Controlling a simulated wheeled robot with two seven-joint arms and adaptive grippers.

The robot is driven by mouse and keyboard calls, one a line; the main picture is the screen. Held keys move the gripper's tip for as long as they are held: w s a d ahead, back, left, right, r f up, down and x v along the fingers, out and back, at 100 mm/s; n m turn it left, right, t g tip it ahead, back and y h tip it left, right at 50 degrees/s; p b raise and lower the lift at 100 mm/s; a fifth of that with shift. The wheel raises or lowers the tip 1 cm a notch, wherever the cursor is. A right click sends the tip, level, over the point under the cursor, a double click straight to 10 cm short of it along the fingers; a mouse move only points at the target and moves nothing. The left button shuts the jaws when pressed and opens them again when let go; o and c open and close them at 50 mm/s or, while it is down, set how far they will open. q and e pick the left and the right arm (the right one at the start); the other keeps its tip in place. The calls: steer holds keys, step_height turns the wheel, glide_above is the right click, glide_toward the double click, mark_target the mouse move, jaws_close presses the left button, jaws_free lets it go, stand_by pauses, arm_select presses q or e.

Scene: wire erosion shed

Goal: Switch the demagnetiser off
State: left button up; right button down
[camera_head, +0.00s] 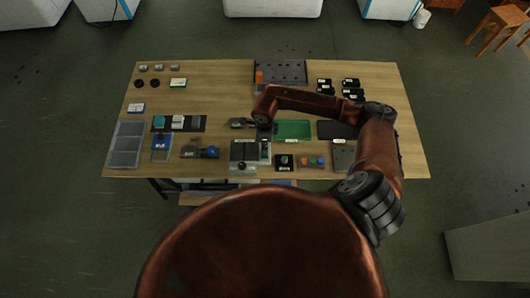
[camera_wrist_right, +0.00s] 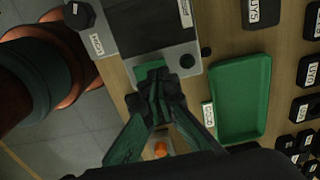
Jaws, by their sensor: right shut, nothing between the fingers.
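A grey unit with a dark top plate (camera_head: 244,152) stands near the front middle of the table. It may be the demagnetiser, but I cannot read its label. A black knob (camera_wrist_right: 80,15) is at its near end. A green part (camera_wrist_right: 150,70) sits at its edge, partly hidden by my fingertips; I cannot tell if it is the switch. My right gripper (camera_wrist_right: 158,86) is shut and empty, its tips over or against this green part; contact cannot be told. In the head view my right gripper (camera_head: 264,134) is beside the unit's far right corner. My left gripper is not in view.
A green tray (camera_wrist_right: 240,100) lies beside my right gripper. An orange button (camera_wrist_right: 160,148) shows below the fingers. Black labelled blocks (camera_head: 350,83) stand at the far right. A grey bin (camera_head: 125,145) is at the left. Bare wood (camera_head: 215,85) is clear at the back.

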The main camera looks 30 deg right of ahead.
steer(key=shift+r+p, duration=1.3)
steer(key=shift+r, duration=1.35)
steer(key=shift+f, duration=0.1)
